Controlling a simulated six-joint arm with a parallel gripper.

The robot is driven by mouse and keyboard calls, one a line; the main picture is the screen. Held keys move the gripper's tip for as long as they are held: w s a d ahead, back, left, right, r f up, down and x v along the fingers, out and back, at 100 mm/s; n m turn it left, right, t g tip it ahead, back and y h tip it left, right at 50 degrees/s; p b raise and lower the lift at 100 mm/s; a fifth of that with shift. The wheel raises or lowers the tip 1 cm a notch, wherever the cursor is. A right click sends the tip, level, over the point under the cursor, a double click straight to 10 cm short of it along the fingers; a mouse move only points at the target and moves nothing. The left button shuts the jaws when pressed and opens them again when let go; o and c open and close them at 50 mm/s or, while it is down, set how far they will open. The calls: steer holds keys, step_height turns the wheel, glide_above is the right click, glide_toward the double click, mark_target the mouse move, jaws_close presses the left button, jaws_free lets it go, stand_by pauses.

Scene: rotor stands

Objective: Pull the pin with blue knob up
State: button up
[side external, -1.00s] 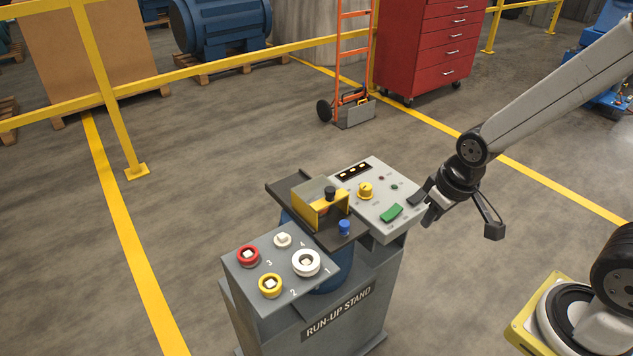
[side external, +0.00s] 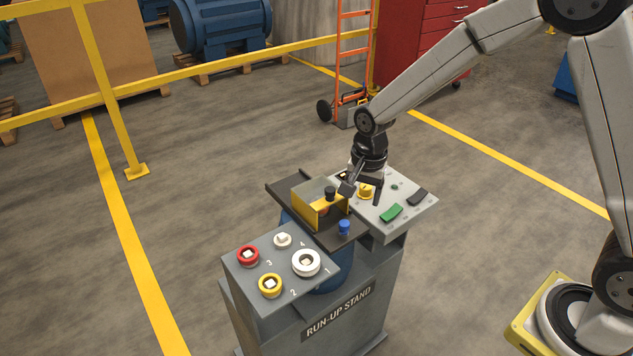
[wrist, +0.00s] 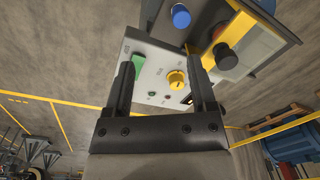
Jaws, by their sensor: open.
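The pin with the blue knob (side external: 344,227) stands on the dark plate (side external: 318,233) at the middle of the run-up stand. The blue knob also shows at the top of the wrist view (wrist: 181,16). My gripper (side external: 362,192) is open and empty above the light grey panel, behind and a little right of the blue knob in the side view. It is apart from the knob. In the wrist view the yellow dial (wrist: 176,79) shows between the two fingers. The pin's shaft below the knob is hidden.
A yellow-framed box (side external: 313,208) with a black knob (side external: 330,193) stands beside the blue knob. The grey panel (side external: 425,208) has green and black switches. The front panel (side external: 245,275) carries red, yellow and white round fittings.

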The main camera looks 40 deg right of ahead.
mark_target(344, 223)
steer(key=shift+w+a+f+m+g, duration=0.1)
steer(key=shift+w+a+f+m, duration=0.2)
steer(key=shift+w+m, duration=0.25)
steer(key=shift+w+a+f+m+g, duration=0.15)
steer(key=shift+w+f+m, duration=0.2)
steer(key=shift+w+m, duration=0.25)
steer(key=shift+w+a+f+m+g, duration=0.1)
steer(key=shift+w+a+f+m, duration=0.2)
steer(key=shift+w+m, duration=0.25)
steer(key=shift+f, duration=3.9)
jaws_close()
